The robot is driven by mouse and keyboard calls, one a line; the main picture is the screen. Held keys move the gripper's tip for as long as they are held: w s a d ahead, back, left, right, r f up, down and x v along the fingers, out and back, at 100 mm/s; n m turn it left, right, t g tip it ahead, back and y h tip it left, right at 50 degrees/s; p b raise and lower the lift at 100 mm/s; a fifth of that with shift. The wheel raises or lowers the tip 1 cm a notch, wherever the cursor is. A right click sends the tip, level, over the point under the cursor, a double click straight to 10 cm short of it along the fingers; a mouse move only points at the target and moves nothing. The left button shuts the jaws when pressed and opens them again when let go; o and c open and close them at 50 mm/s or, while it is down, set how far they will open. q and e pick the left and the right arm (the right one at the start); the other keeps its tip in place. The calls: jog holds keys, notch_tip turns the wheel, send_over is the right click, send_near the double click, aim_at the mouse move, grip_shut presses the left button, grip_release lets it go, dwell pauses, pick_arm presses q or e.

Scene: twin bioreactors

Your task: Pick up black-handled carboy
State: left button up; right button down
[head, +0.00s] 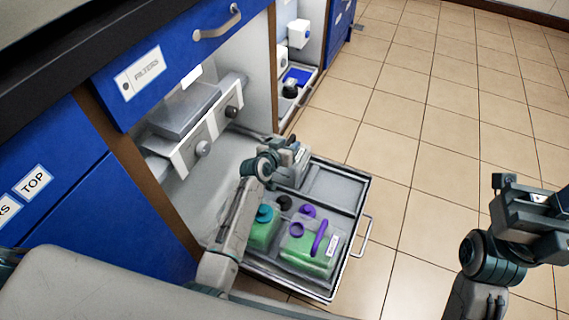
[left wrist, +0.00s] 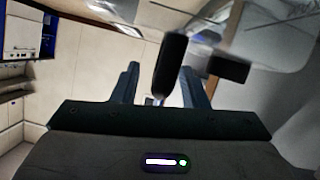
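The black-handled carboy is mostly hidden in the head view behind my left gripper (head: 292,160). A black cap (head: 283,202) shows just below the gripper on the pulled-out tray (head: 335,185). In the left wrist view, a black handle (left wrist: 170,65) stands between my two spread fingers, with gaps beside it, and a black cap (left wrist: 228,68) lies to its right. My left gripper looks open around the handle. My right gripper (head: 530,205) is over the floor at the right, far from the tray; its fingers are unclear.
A green carboy with a teal cap (head: 262,230) and a green carboy with a purple handle (head: 312,255) stand on the tray, close to my left arm. The tray's far right compartment is empty. Blue cabinets (head: 60,190) border the left. Tiled floor (head: 420,130) is clear.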

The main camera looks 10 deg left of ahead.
pick_arm(q)
grip_shut()
dwell(0.3)
